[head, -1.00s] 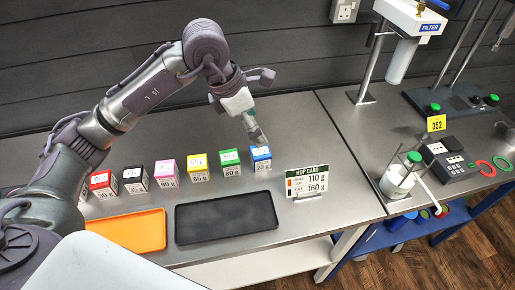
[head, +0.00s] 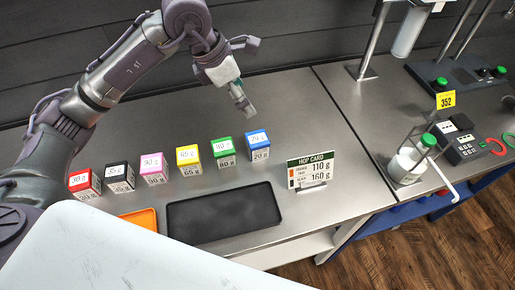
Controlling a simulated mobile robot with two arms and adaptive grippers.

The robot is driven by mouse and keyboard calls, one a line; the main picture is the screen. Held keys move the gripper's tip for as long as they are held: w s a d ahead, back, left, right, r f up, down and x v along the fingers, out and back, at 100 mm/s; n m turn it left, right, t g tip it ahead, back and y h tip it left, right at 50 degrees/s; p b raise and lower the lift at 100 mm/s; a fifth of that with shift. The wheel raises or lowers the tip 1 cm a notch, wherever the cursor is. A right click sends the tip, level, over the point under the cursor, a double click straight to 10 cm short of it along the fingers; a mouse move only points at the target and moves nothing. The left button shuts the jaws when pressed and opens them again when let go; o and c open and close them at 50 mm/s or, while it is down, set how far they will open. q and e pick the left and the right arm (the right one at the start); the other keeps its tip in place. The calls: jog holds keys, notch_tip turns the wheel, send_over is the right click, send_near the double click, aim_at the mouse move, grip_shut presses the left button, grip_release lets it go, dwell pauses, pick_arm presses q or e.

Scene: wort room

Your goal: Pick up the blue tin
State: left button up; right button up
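The blue tin (head: 258,152), with a white label and "20 g" on its front, stands upright on the steel counter at the right end of a row of tins. My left gripper (head: 247,108) comes down from above, behind and slightly left of the blue tin in the head view. A gap shows between its fingertips and the tin. The fingers are seen edge-on, so whether they are open or shut is not clear. No tin shows in them. My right gripper is not in view.
Green (head: 223,157), yellow (head: 189,166), pink (head: 153,172), black (head: 119,183) and red (head: 84,186) tins stand to the left. A black tray (head: 222,213), orange tray (head: 140,217) and hop card (head: 311,172) are nearer. A bottle (head: 408,165) stands at right.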

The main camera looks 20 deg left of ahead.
pick_arm(q)
jog(key=b, duration=0.5)
send_near(257, 138)
jog(key=r, duration=0.2)
jog(key=p+x, duration=0.1)
jog(key=x, duration=0.8)
jog(key=shift+s+f, duration=0.15)
jog(key=shift+f, duration=0.05)
jog(key=shift+d+f+p, duration=0.15)
jog(key=shift+f+p, duration=0.2)
jog(key=shift+f, duration=0.15)
jog(key=x, duration=0.1)
jog(key=p+x, duration=0.1)
jog(key=x, duration=0.1)
jog(key=shift+f, duration=0.4)
jog(key=shift+w+f, duration=0.2)
jog(key=shift+f, duration=0.2)
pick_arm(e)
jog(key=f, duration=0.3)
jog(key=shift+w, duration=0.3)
pick_arm(q)
jog(key=shift+c, duration=0.3)
